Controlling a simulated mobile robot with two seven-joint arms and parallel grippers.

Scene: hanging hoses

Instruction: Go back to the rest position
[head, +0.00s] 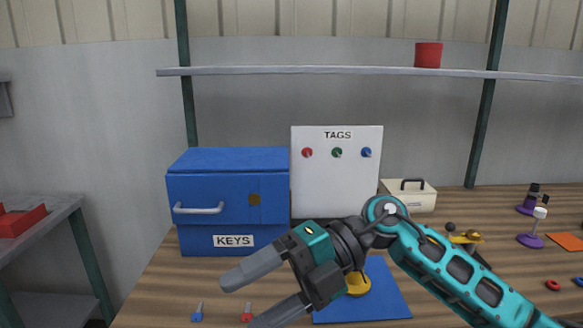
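My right gripper (240,302) reaches in from the right and points left over the front of the wooden table (150,290). Its two grey fingers are spread apart, with nothing between them. A red key (247,312) shows near the lower finger, and a blue key (197,313) lies to the left of the fingertips. The gripper and wrist hide part of a blue mat (385,285) and a yellow object (357,285) on it. My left gripper is not in view.
A blue KEYS box (230,160) and a white TAGS board (338,182) stand behind the gripper. A white case (410,196), purple-based stands (530,240) and an orange sheet (565,241) are at right.

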